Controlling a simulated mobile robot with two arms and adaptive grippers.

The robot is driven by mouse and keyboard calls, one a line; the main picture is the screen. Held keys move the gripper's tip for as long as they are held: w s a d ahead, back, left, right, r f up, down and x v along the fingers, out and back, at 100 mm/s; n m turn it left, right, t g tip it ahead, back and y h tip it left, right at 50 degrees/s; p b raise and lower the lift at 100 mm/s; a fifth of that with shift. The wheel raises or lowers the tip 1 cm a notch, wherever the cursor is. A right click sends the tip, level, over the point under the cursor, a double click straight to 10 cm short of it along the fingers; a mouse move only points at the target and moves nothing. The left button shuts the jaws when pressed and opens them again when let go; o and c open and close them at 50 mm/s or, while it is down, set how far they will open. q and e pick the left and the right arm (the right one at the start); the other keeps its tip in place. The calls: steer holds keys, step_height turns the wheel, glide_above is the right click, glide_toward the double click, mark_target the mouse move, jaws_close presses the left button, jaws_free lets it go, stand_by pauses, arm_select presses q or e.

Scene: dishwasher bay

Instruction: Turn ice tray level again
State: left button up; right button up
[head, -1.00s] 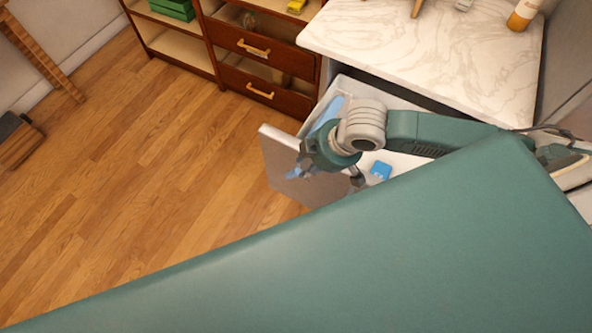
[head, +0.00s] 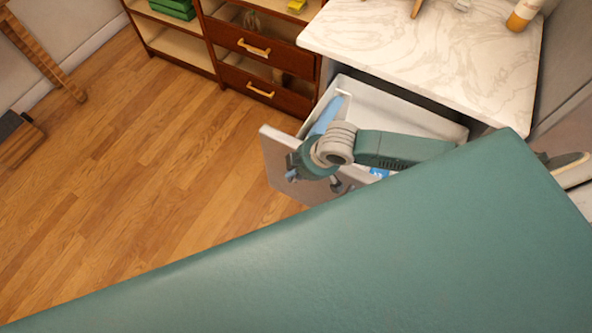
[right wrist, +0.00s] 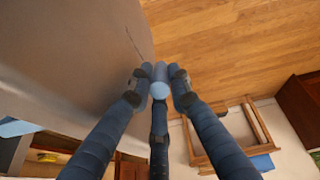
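A long light-blue piece (head: 325,116), which may be the ice tray, stands tilted along the left inner side of an open white drawer. A smaller blue object (head: 379,172) lies in the drawer, mostly hidden by my right arm. My right gripper (head: 292,170) is at the outer side of the drawer's grey front panel (head: 274,158), apart from both blue objects. In the right wrist view my right gripper's (right wrist: 160,82) blue fingers come together at their tips, with no tray between them. My left gripper is out of view.
A white marble counter (head: 430,50) stands above and behind the drawer (head: 425,122). A brown drawer cabinet (head: 262,65) stands at the back. A large teal part of mine hides the lower right.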

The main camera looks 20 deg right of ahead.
steer(key=shift+r+g+p, duration=0.2)
steer(key=shift+g+p, duration=0.1)
steer(key=shift+p, duration=0.4)
jaws_close()
steer(key=g+h+p, duration=0.1)
steer(key=p, duration=0.1)
steer(key=shift+w+a+r+p, duration=0.15)
steer(key=shift+a+p, duration=0.05)
steer(key=shift+p, duration=0.2)
steer(key=shift+w+g+h+p, duration=0.1)
steer(key=shift+g+h+p, duration=0.2)
steer(key=shift+g+h, duration=0.2)
steer(key=shift+a+g+h, duration=0.15)
steer(key=shift+g+h, duration=0.25)
steer(key=shift+g, duration=0.2)
steer(key=shift+w+f+g+h, duration=0.15)
steer(key=shift+f+g+h, duration=0.15)
steer(key=shift+g+h, duration=0.45)
steer(key=shift+g, duration=0.25)
steer(key=o, duration=0.6)
jaws_free()
